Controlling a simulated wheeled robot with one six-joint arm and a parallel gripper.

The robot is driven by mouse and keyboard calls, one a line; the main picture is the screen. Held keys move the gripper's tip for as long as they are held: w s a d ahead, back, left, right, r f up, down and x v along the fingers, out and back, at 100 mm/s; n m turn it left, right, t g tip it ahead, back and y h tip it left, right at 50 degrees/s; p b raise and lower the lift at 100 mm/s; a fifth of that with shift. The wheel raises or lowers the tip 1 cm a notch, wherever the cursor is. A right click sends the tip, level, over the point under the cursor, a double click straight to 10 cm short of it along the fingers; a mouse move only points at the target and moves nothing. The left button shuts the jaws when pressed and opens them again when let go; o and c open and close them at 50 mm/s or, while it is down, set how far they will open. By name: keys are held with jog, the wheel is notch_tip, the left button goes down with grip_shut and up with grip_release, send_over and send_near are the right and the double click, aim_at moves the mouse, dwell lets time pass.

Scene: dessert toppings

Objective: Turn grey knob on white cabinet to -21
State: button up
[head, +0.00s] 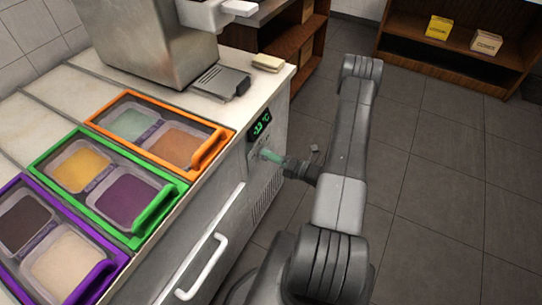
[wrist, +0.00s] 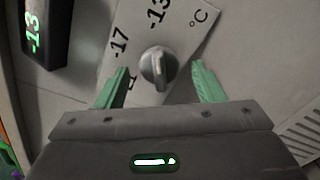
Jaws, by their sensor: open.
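The grey knob (wrist: 157,67) sits on a light label plate on the white cabinet (head: 218,226), in the middle of the wrist view. The label beside it reads -17, -13 and °C; a further mark is partly hidden behind my left finger. The display (head: 260,125) reads -13 in green; it also shows in the wrist view (wrist: 34,30). My gripper (wrist: 158,84) is open, with one green finger on each side of the knob and gaps between. In the head view my gripper (head: 270,156) is at the cabinet's front panel and the knob is hidden.
Orange, green and purple framed bins (head: 150,205) stand on the cabinet top, their handles along the front edge. A white handle (head: 207,268) sticks out of the cabinet front. A metal machine (head: 155,40) stands at the back. Open tiled floor (head: 440,180) lies to the right.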

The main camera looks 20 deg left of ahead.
jog(key=shift+a, duration=0.3)
jog(key=c, duration=1)
jog(key=shift+o, duration=0.2)
